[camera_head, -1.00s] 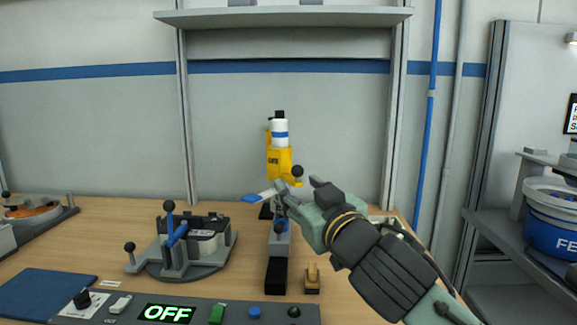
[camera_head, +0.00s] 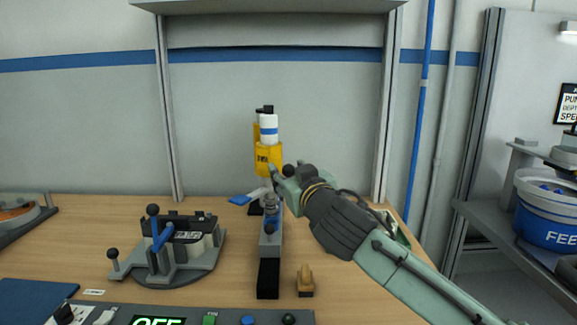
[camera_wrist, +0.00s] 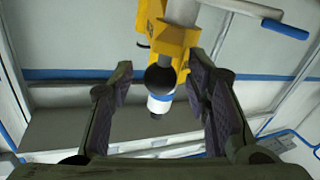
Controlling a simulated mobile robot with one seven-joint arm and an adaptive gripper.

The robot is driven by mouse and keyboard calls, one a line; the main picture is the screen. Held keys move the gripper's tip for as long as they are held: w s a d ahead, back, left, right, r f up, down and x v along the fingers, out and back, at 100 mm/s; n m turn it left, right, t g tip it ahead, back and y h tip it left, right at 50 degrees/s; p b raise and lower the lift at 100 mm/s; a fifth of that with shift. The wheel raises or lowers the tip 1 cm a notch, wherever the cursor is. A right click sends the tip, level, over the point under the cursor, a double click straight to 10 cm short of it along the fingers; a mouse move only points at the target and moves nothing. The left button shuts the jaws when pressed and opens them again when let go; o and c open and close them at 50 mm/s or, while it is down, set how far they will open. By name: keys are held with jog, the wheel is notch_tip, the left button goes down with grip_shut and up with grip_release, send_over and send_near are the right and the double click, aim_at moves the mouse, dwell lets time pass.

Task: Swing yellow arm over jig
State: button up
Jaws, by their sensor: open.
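The yellow arm (camera_head: 268,159) is a yellow block carrying a white cylinder with a blue band, on a post at the back of the bench. It also shows in the wrist view (camera_wrist: 172,38). Its black ball knob (camera_wrist: 160,79) appears between my open fingers, with gaps at both sides; I cannot tell how deep it sits between them. My gripper (camera_head: 281,176) is at the knob, just in front of the yellow block. The jig (camera_head: 180,268), a grey fixture with a blue lever, stands on the bench to the left, apart from the yellow arm.
A grey block on a black base (camera_head: 268,278) stands below my gripper, with a small wooden piece (camera_head: 305,281) beside it. A control panel (camera_head: 270,318) runs along the front edge. A blue tub (camera_head: 548,212) is on the right shelf. Bench between jig and post is mostly clear.

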jog(key=shift+w+a, duration=0.15)
jog(key=shift+w, duration=0.25)
jog(key=shift+c, duration=0.3)
jog(key=c, duration=0.5)
grip_shut()
jog(key=shift+r, duration=0.1)
